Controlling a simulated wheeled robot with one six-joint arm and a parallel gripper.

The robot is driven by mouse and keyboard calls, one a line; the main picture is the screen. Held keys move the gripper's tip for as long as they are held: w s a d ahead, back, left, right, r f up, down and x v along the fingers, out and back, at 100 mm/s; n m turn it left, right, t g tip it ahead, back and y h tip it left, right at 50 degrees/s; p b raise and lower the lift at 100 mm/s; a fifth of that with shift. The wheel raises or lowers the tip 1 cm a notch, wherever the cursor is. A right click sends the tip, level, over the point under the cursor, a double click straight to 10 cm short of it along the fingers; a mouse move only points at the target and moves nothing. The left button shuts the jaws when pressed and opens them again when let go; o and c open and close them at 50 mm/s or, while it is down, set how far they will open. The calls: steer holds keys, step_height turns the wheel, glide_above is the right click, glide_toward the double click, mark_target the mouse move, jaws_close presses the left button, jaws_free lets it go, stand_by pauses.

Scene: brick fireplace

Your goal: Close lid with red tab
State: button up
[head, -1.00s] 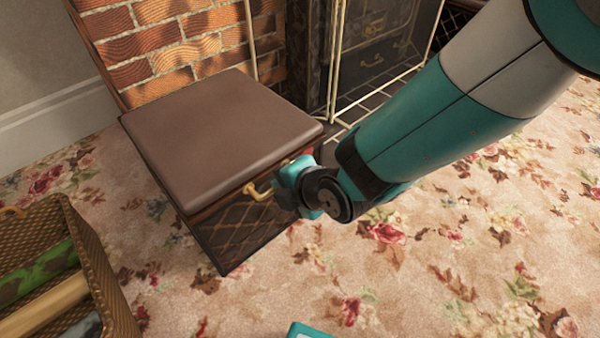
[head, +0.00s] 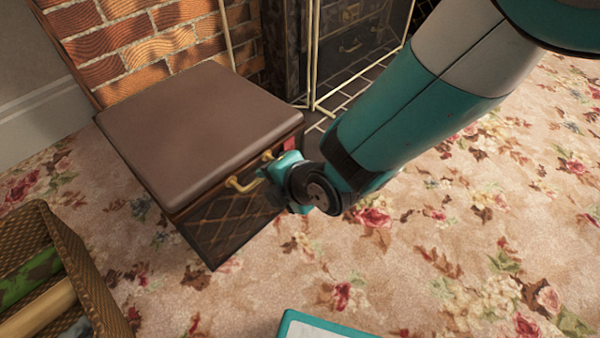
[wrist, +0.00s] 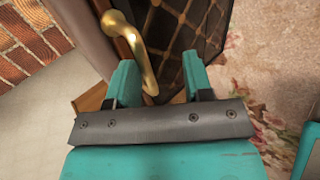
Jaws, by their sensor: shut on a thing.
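A box (head: 205,225) with dark lattice-patterned sides stands on the carpet by the fireplace. Its padded brown lid (head: 200,125) lies across the top and looks level. A small red tab (head: 290,144) shows near the right end of the front face, just under the lid. A brass handle (head: 238,185) sits on the front. My gripper (head: 276,171) is at the front face, below the red tab.
A woven basket (head: 75,255) holding logs stands at the lower left. The brick fireplace (head: 140,45) and brass-framed screen (head: 312,60) are behind the box.

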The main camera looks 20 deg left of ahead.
steer(key=p+v, duration=0.7)
steer(key=v, duration=0.9)
steer(key=w+d+r+m+g+h+p, duration=0.1)
steer(key=d+r+m+p, duration=0.4)
steer(key=r, duration=0.5)
steer(key=w+d+r+m+g+h+p, duration=0.1)
steer(key=d+r+m+p, duration=0.3)
steer(key=r+m, duration=0.45)
steer(key=s+d+r+m+g+h+p, duration=0.1)
steer(key=s+d+r+m+p, duration=0.2)
steer(key=d+r+m, duration=0.35)
steer(key=s+d+r+m+g+h+p, duration=0.1)
steer(key=s+d+r+m+p, duration=0.25)
steer(key=r, duration=0.55)
step_height(320, 180, up, 37)
steer(key=p, duration=3.7)
steer(key=shift+s+d+r+p, duration=0.25)
steer(key=shift+d+p, duration=0.15)
steer(key=shift+d, duration=0.05)
